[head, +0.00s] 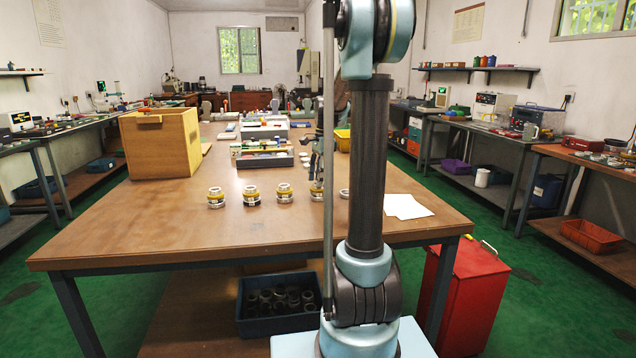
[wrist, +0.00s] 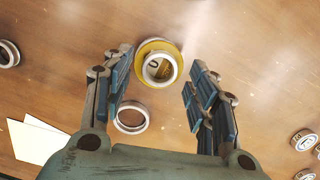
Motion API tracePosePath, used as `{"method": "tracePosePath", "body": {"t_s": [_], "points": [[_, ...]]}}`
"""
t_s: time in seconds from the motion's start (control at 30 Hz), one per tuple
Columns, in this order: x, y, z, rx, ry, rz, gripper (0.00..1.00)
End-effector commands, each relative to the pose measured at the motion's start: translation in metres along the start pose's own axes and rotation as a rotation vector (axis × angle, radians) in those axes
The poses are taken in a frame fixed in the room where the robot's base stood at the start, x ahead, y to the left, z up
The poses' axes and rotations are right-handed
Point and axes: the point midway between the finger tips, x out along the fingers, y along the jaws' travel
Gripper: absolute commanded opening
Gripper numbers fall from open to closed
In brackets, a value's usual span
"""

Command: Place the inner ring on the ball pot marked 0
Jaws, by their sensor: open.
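A ball pot with a yellow rim (wrist: 178,52) stands on the table in the wrist view, and a mark like a 0 shows inside it. A pale ring shape is at its top; I cannot tell whether it is a separate part. My gripper (wrist: 158,66) is open, with one finger on each side of this pot in the picture and a gap to both. A loose metal ring (wrist: 117,123) lies flat on the table near the left finger. Another ring (wrist: 15,50) is at the left edge. In the head view my arm hides most of my gripper.
Several similar pots, such as one pot (head: 216,198), stand in a row on the wooden table (head: 130,240). White paper (head: 407,206) lies to the right. A wooden box (head: 160,145) and a parts tray (head: 265,161) stand farther back. The front left tabletop is clear.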

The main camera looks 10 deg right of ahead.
Motion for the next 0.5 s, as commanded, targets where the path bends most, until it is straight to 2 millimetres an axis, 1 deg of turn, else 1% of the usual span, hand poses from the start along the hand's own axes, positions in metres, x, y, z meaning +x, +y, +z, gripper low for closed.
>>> {"method": "tracePosePath", "body": {"t_s": [0.4, 0.5], "points": [[-0.072, 0.000, 0.000, 0.000, 0.000, 0.000, 0.53], [-0.087, 0.000, 0.000, 0.000, 0.000, 0.000, 0.53]]}}
